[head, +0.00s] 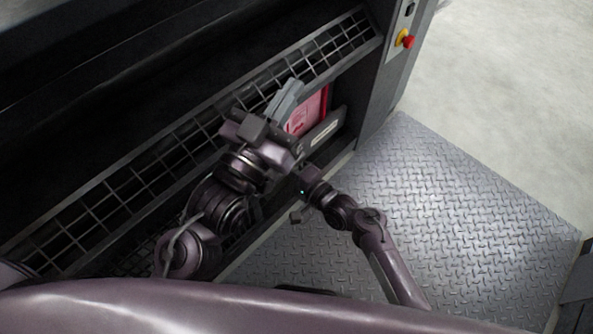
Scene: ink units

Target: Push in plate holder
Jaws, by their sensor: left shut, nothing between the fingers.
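The plate holder (325,131) appears to be the dark panel with a pale label low on the machine's front, right of the picture's middle. A pink-red plate (312,107) shows just behind it, partly hidden by my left gripper. My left gripper (289,92) is shut and empty, its grey fingers pointing up and right, left of the pink-red plate. I cannot tell whether it touches anything. My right gripper (297,208) is below the holder, apart from the left one. Its fingers are too small and dark to read.
A dark machine with a long metal grille (120,192) fills the left. A red knob on a yellow base (404,40) sits on its right end post. A diamond-tread metal plate (455,200) covers the floor in front, with clear pale floor (510,90) beyond.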

